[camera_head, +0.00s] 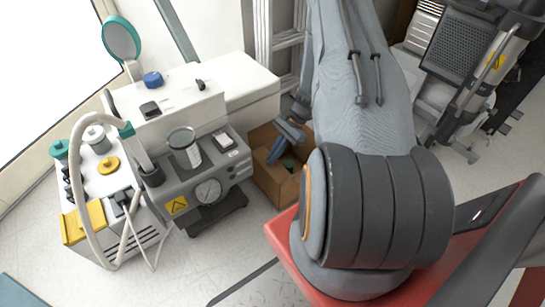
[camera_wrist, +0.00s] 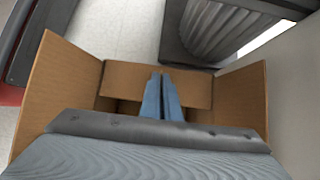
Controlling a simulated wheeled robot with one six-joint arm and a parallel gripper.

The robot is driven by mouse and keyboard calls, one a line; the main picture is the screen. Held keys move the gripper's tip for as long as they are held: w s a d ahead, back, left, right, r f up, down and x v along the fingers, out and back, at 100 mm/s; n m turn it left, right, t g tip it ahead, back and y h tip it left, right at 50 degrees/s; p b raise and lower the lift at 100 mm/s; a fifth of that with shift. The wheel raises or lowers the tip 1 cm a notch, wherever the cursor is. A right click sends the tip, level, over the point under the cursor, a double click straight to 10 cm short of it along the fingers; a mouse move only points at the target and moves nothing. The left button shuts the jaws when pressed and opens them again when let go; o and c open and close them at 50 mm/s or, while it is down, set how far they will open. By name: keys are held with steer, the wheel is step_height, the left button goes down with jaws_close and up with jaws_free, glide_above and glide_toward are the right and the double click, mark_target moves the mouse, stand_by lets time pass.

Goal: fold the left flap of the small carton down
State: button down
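The small carton (camera_head: 267,184) is brown cardboard and stands on the floor beside the grey compressor, its top open. In the wrist view its left flap (camera_wrist: 57,88) stands up and leans outward. The right flap (camera_wrist: 241,98) also stands up, and a far panel (camera_wrist: 190,86) spans between them. My gripper (camera_wrist: 161,76) points over the carton opening, between the side flaps. Its two blue-grey fingers are close together with nothing seen between them. In the head view my gripper (camera_head: 283,142) is at the carton, partly hidden by my arm. The wrist housing hides the near side.
A grey compressor (camera_head: 205,170) with a gauge stands left of the carton, and a white unit (camera_head: 100,170) with a hose stands further left. A white cabinet (camera_head: 240,82) and a ladder (camera_head: 263,35) are behind. Pale floor (camera_head: 185,270) is open in front.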

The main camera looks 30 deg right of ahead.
steer(key=c, duration=2)
jaws_free()
steer(key=p+v, duration=0.2)
steer(key=v, duration=0.6)
steer(key=shift+f, duration=0.1)
